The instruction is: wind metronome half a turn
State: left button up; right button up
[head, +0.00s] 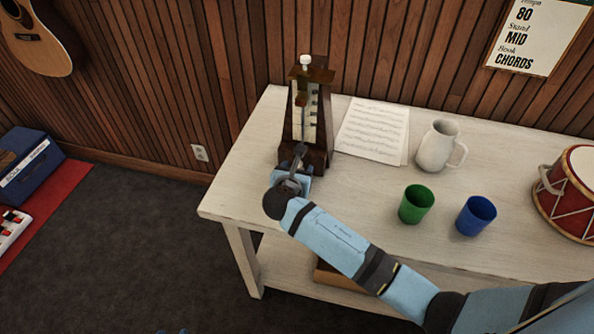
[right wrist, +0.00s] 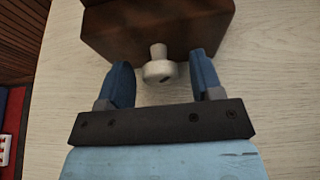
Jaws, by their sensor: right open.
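The metronome (head: 311,120) is a dark wooden pyramid with a pale scale face. It stands upright at the left end of the table, with a white knob (head: 305,61) on its top. My right gripper (head: 298,160) is in front of its base in the head view. In the right wrist view, a pale winding key (right wrist: 159,68) sticks out from the dark metronome base (right wrist: 158,25). The open blue fingers of my right gripper (right wrist: 160,85) stand on either side of the key, with gaps visible on both sides. My left gripper is out of view.
The white table (head: 375,210) holds sheet music (head: 373,131), a white jug (head: 437,146), a green cup (head: 416,204), a blue cup (head: 476,215) and a red drum (head: 570,196). The wooden wall runs behind the table. Bare tabletop lies between the metronome and the cups.

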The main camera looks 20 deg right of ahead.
jog(key=shift+c, duration=0.4)
jog(key=c, duration=0.8)
jog(key=shift+d+r+m+p, duration=0.15)
jog(key=shift+m+p, duration=0.35)
jog(key=shift+p, duration=0.3)
jog(key=shift+m+t+y+p, duration=0.4)
jog(key=shift+y+p, duration=0.05)
jog(key=shift+y, duration=0.05)
jog(key=shift+s+m+t+y, duration=0.1)
jog(key=shift+m+t+y, duration=0.3)
jog(key=shift+m, duration=0.4)
jog(key=shift+f+m+t, duration=0.2)
jog(key=shift+m+t, duration=0.1)
jog(key=shift+m, duration=0.3)
